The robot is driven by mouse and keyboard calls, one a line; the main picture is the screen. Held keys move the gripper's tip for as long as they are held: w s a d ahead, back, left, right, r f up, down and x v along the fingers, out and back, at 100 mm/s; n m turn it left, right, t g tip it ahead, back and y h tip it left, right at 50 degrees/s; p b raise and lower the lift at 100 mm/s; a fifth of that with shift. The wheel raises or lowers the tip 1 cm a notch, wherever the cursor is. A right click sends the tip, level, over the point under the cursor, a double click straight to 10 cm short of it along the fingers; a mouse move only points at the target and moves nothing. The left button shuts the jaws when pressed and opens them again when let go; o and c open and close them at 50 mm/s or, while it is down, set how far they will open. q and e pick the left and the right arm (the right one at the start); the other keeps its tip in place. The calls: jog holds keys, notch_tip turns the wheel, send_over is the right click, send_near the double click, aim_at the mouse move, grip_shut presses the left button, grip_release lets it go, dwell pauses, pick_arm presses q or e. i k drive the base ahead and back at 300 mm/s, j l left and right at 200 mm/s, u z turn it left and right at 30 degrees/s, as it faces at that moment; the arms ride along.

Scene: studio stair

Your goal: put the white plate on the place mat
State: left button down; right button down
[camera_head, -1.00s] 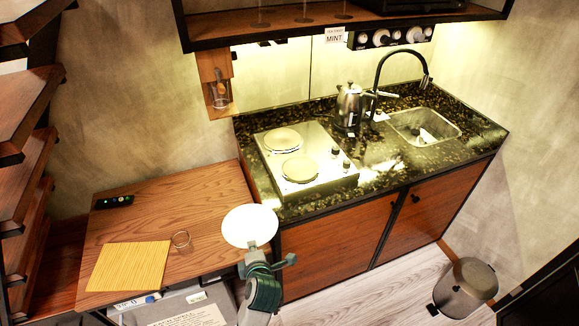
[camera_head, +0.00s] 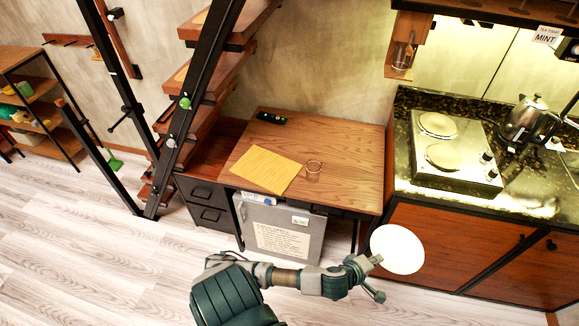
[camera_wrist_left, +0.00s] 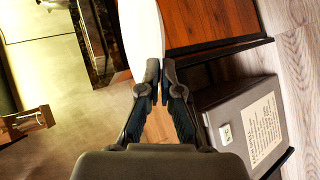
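The white plate (camera_head: 397,249) is round and held out in front of the cabinet, just right of the desk's front right corner in the head view. My left gripper (camera_head: 369,262) is shut on the plate's left edge. In the left wrist view the plate (camera_wrist_left: 142,32) extends beyond the closed fingertips (camera_wrist_left: 160,85). The place mat (camera_head: 265,169) is a yellow rectangle lying flat and bare on the wooden desk, up and left of the plate. My right gripper is in neither view.
A two-plate cooktop (camera_head: 455,155) and a kettle (camera_head: 523,118) are on the right counter. Stairs rise left of the desk.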

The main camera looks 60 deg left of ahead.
aim_at(258, 165)
jog(key=k+j+z, duration=0.2)
jog(key=j, duration=0.2)
jog(key=k+j+z, duration=0.2)
jog(key=j, duration=0.25)
jog(key=j+z, duration=0.2)
jog(key=j, duration=0.15)
jog(key=k+j+z, duration=0.25)
jog(key=j, duration=0.1)
